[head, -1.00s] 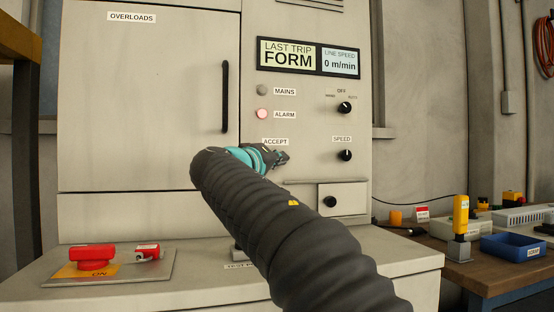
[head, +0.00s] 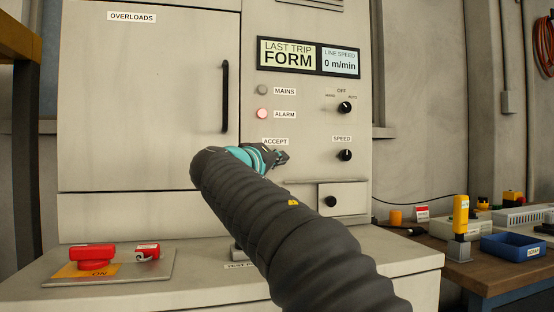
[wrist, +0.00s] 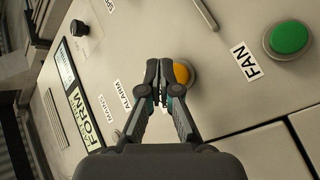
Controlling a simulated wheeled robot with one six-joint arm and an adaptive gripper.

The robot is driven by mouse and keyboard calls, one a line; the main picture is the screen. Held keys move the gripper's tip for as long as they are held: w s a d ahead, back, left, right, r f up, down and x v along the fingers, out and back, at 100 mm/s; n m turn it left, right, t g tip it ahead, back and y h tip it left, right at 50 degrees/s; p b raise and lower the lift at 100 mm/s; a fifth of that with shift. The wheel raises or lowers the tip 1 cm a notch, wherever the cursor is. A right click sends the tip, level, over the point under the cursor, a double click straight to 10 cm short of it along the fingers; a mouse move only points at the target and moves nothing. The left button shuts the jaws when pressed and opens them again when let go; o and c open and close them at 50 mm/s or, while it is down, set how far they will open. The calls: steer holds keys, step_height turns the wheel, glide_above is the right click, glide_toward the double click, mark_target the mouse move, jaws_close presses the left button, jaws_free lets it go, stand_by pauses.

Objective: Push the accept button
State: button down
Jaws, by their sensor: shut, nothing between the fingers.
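The control panel (head: 300,20) carries an ACCEPT label (head: 275,142); my arm and gripper hide what lies below it in the head view. In the wrist view a round amber button (wrist: 182,74) shows just to the right of my fingertips, partly covered by them. It bears no readable label there, but its place fits the ACCEPT label. My gripper (head: 283,156) is shut and empty, its fingers together close in front of the panel; it also shows in the wrist view (wrist: 160,80). I cannot tell whether the fingertips touch the button or the panel.
A green button (wrist: 289,38) sits by the FAN label (wrist: 246,61). The ALARM lamp (head: 262,114) glows pinkish red above ACCEPT. The SPEED knob (head: 345,155) is to the right. A red ON switch (head: 92,255) sits on the ledge at lower left.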

steer(key=shift+w, duration=0.1)
steer(key=shift+w+a, duration=0.15)
steer(key=shift+w, duration=0.15)
steer(key=shift+w+a+p, duration=0.15)
steer(key=shift+w+p, duration=0.25)
steer(key=shift+w, duration=0.05)
stand_by(0.7)
steer(key=shift+s, duration=0.15)
steer(key=shift+s+d+b, duration=0.3)
steer(key=shift+s+b, duration=0.45)
steer(key=shift+b, duration=0.05)
steer(key=s+d+b, duration=0.2)
steer(key=s+b, duration=0.2)
steer(key=s, duration=0.1)
steer(key=shift+s, duration=0.4)
